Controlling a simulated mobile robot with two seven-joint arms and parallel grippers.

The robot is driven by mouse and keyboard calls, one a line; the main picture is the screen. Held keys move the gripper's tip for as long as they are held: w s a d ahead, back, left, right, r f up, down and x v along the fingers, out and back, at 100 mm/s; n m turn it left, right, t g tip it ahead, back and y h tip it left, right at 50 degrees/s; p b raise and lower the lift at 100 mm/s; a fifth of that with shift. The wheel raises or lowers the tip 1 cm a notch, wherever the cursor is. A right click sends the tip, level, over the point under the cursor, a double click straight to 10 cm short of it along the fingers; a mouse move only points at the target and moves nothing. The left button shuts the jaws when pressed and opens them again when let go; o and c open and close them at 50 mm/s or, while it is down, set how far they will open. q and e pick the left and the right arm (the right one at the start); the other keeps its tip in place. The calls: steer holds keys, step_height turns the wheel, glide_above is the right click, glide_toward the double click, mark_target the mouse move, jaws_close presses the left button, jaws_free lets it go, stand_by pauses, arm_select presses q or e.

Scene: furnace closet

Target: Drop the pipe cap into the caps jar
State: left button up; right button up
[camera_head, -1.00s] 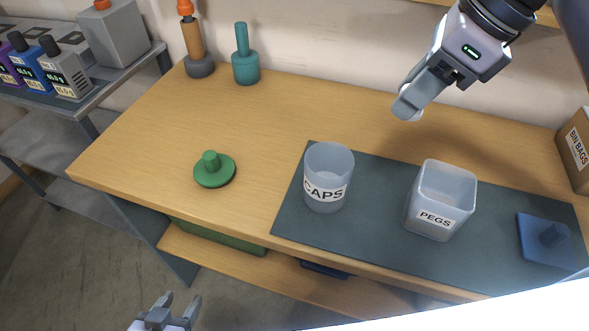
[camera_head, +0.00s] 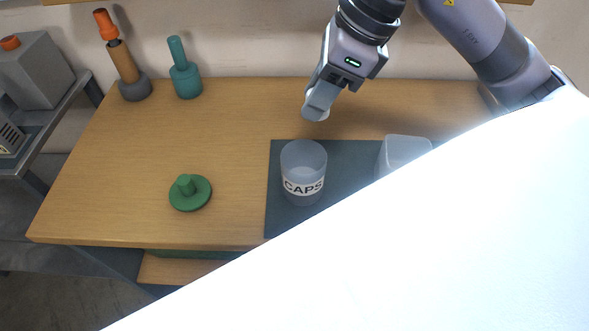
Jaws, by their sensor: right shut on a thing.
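The caps jar (camera_head: 303,160) is a clear grey open-topped cup with a CAPS label, standing upright on a dark mat. My right gripper (camera_head: 319,100) is above the table, behind and slightly right of the jar in the picture. It is shut on a small whitish thing, the pipe cap (camera_head: 316,115), which shows only partly below the fingertips. The cap appears just beyond the jar's rim in the picture and apart from it. My left gripper is not in view.
The pegs container (camera_head: 404,150) stands right of the jar, partly hidden. The dark mat (camera_head: 285,222) lies under both. A green knobbed disc (camera_head: 190,195) lies left on the wooden table (camera_head: 120,190). Orange and teal tools stand back left. A large white surface hides the lower right.

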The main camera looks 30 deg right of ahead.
step_height(320, 180, down, 5)
steer(key=b, duration=0.2)
steer(key=shift+f+b, duration=0.15)
steer(key=shift+b, duration=0.25)
steer(key=o, duration=1.1)
steer(key=shift+v, duration=3.65)
steer(key=shift+s, duration=0.1)
